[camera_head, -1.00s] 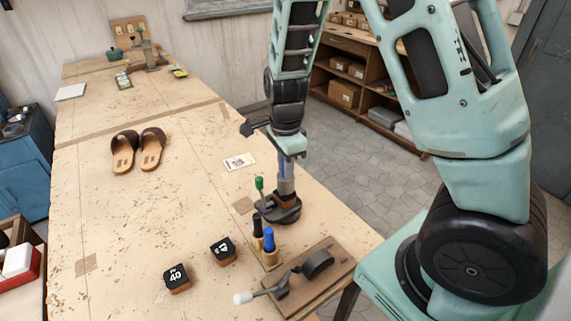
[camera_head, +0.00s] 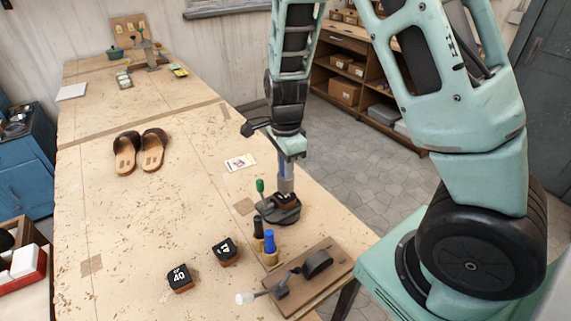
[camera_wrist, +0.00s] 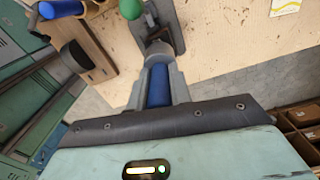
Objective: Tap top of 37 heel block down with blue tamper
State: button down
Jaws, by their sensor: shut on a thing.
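My gripper (camera_wrist: 158,88) is shut on a blue-handled tamper (camera_wrist: 158,85), whose blue shaft shows between the grey fingers. In the head view my gripper (camera_head: 286,172) points down over a round black fixture (camera_head: 268,214) with a green-knobbed lever (camera_head: 260,187). A brown heel block (camera_head: 289,200) with a dark top sits on this fixture, just below the tamper; its number is not readable. Whether the tamper touches it I cannot tell. Two other dark-topped heel blocks lie on the bench: one marked 40 (camera_head: 180,278), and one (camera_head: 226,251) with a less clear number.
A wooden stand (camera_head: 270,259) holds a black-topped and a blue-topped tool (camera_head: 269,241) in front of the fixture. A lever clamp on a board (camera_head: 318,284) lies at the bench's near right. Sandals (camera_head: 140,151) lie at left.

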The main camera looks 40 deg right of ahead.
jog(key=shift+r+p, duration=2.2)
jog(key=shift+r, duration=0.35)
jog(key=shift+f, duration=0.1)
jog(key=shift+f, duration=0.1)
